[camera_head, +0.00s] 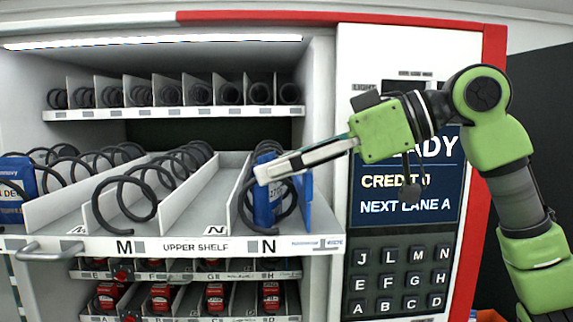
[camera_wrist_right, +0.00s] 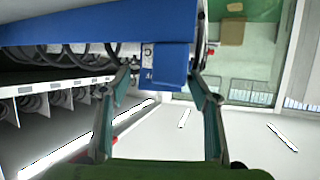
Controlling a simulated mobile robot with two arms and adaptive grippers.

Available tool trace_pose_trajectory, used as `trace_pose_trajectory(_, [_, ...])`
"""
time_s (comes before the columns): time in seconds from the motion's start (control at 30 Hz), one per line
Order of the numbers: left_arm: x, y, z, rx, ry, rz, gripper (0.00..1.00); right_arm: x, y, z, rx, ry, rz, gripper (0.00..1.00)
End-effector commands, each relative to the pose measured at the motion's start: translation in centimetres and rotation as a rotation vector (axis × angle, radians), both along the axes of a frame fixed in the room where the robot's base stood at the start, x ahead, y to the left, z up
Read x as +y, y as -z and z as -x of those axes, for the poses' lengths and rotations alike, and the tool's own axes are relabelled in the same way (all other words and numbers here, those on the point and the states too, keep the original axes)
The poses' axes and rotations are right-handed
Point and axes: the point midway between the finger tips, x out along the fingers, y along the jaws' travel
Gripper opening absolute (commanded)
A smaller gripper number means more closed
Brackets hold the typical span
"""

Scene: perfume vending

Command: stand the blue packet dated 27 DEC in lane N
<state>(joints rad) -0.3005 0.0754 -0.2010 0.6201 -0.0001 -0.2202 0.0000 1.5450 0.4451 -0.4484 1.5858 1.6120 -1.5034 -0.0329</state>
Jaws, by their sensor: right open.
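A blue packet (camera_head: 264,207) stands upright in the spiral coil of lane N, at the right end of the upper shelf. Part of a printed date starting with 27 shows on it; the rest is hidden by my gripper. My right gripper (camera_head: 262,173) reaches in from the right, its fingers in front of the packet's upper part. In the right wrist view the right gripper (camera_wrist_right: 160,76) has its fingers apart, with a blue packet (camera_wrist_right: 166,68) between them; whether they touch it is unclear. My left gripper is not in view.
Lane N's label (camera_head: 268,246) is on the shelf's front edge. A thin blue piece (camera_head: 308,202) stands just right of the packet. Lane M's coil (camera_head: 125,203) looks empty. Another blue packet (camera_head: 12,201) is at far left. The keypad panel (camera_head: 403,280) stands right.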

Motion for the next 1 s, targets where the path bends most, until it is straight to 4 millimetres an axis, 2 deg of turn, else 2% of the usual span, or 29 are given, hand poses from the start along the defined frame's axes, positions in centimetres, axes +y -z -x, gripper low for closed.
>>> trace_pose_trajectory(0.17, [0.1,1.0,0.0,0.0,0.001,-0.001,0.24,-1.7,-0.7,0.6,-0.003,0.002,-0.001,0.56])
trace_pose_trajectory(0.4, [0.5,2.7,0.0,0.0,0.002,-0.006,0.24,-6.3,-2.7,2.5,-0.002,0.003,-0.001,0.56])
trace_pose_trajectory(0.6, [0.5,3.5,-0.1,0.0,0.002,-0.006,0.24,-9.1,-4.1,3.7,-0.001,0.001,-0.001,0.56])
trace_pose_trajectory(0.77, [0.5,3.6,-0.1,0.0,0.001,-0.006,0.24,-10.1,-4.6,4.2,-0.001,0.0,0.0,0.56])
trace_pose_trajectory(1.0, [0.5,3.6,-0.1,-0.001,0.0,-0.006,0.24,-10.3,-4.8,4.3,-0.001,-0.001,0.0,0.56])
